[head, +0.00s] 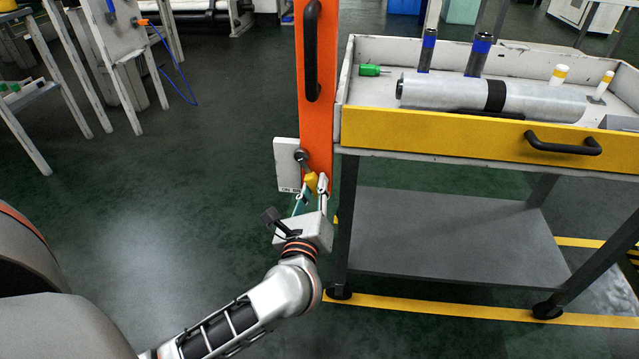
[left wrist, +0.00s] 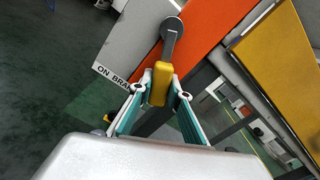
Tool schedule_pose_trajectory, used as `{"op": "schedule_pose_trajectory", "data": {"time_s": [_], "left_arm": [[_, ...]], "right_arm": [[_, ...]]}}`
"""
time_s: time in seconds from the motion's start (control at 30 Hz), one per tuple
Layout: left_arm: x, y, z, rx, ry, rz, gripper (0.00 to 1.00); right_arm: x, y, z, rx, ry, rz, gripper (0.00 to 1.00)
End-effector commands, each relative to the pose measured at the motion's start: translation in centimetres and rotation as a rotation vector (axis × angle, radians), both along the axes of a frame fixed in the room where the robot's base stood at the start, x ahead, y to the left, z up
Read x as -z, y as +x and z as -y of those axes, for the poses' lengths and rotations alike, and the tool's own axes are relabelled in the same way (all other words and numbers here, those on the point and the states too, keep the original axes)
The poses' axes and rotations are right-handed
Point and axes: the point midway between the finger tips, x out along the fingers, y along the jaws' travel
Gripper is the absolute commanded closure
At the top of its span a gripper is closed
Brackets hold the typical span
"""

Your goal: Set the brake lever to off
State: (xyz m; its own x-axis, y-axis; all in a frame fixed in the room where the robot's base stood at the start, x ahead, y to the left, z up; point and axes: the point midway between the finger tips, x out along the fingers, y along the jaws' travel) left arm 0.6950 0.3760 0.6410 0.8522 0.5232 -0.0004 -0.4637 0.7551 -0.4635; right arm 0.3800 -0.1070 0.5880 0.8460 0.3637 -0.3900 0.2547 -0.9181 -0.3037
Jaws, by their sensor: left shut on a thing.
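The brake lever (head: 306,165) has a grey arm and a yellow grip, and sits on a light plate (head: 286,170) beside the orange post (head: 315,120). Its arm slants from the pivot down to the right in the head view. In the left wrist view, the lever's yellow grip (left wrist: 160,83) stands between the teal-padded fingers of my left gripper (left wrist: 158,98). The left gripper, also in the head view (head: 312,190), is shut on the grip. Lettering reading "ON BRA" shows on the plate; the rest is hidden. My right gripper is not in view.
A trolley (head: 440,128) with a yellow front and a black handle (head: 563,144) stands close to the right of the post. A large silver roll (head: 445,92) lies on it. A black vertical handle (head: 312,50) is on the post.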

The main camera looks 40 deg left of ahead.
Motion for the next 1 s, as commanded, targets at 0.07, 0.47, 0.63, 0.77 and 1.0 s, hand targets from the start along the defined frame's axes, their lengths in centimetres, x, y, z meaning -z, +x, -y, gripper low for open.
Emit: {"op": "schedule_pose_trajectory", "data": {"time_s": [0.07,0.47,0.63,0.77,1.0], "left_arm": [[0.12,-0.32,0.05,-0.001,-0.012,0.004,1.00],[-0.10,-0.49,0.14,0.000,-0.023,0.013,1.00],[-0.11,-0.48,0.15,0.000,-0.023,0.013,0.65],[-0.11,-0.48,0.14,0.000,-0.020,0.013,0.65],[-0.06,-0.74,0.30,0.001,-0.020,0.012,0.65]], "right_arm": [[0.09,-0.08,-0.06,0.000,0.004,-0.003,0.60],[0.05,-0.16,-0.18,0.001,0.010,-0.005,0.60],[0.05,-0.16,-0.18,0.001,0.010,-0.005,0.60],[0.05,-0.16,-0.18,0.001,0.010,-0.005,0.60],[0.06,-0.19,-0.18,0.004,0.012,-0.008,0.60]]}}
